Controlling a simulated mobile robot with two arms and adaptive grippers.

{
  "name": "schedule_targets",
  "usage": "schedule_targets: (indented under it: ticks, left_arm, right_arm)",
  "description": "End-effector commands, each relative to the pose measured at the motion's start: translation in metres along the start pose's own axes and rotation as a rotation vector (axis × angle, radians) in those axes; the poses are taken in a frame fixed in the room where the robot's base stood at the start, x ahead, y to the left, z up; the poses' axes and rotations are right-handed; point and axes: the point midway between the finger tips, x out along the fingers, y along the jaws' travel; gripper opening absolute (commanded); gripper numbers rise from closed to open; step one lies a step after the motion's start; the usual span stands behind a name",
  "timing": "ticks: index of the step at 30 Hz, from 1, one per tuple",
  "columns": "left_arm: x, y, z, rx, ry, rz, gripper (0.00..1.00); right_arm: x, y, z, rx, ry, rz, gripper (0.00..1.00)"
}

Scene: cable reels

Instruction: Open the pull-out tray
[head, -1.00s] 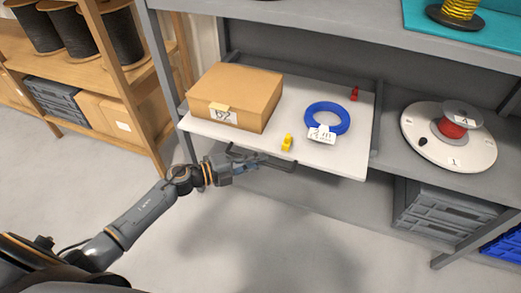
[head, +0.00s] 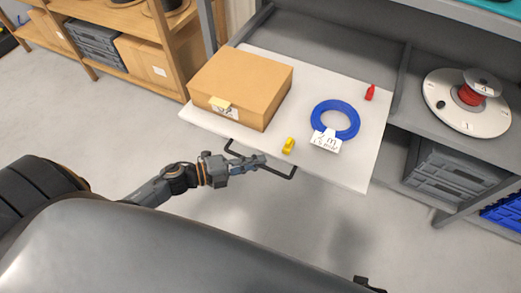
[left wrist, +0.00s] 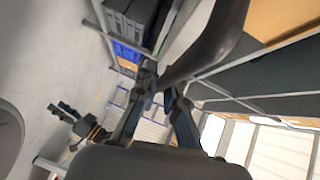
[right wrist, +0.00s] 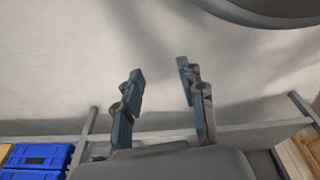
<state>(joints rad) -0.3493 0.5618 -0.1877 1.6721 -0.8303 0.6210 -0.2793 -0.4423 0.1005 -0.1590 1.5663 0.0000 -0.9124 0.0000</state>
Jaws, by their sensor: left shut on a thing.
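The pull-out tray (head: 345,172) is a white board on the grey shelf unit. It stands well out past the shelf front, with dark shelf surface showing behind it. A dark bar handle (head: 281,172) runs along its front edge. My left gripper (head: 255,162) is shut on the middle of this handle. In the left wrist view the dark handle (left wrist: 212,45) passes at the left fingertips (left wrist: 160,90). My right gripper (right wrist: 160,72) is open and empty over bare floor in the right wrist view.
On the tray are a cardboard box (head: 240,85), a blue cable coil (head: 336,119) with a white tag, a yellow piece (head: 288,146) and a red piece (head: 370,92). A white disc with a red reel (head: 468,103) stands right. Wooden shelving (head: 118,15) stands left. Floor in front is clear.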

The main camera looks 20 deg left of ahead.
Motion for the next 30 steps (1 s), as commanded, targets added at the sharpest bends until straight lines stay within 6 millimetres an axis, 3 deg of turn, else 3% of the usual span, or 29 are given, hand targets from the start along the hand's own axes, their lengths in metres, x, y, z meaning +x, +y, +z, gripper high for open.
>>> schedule_targets:
  ticks: [17, 18, 21, 30]
  left_arm:
    - [-0.0069, 0.0021, -0.0062, 0.0, -0.002, 0.0, 0.0]
    - [-0.0069, 0.0021, -0.0062, 0.0, -0.002, 0.0, 0.18]
    - [-0.0068, 0.002, -0.0062, 0.0, -0.001, 0.0, 0.34]
    - [-0.0082, 0.002, -0.0065, 0.0, -0.001, 0.0, 0.34]
  right_arm:
    - [0.0071, -0.0004, 0.0061, -0.001, -0.004, 0.0, 0.4]
    - [0.0071, -0.0003, 0.006, -0.001, -0.004, 0.0, 0.4]
    - [0.007, -0.0001, 0.006, -0.001, -0.004, 0.0, 0.4]
    - [0.0067, -0.0013, 0.0063, -0.001, -0.004, -0.002, 0.4]
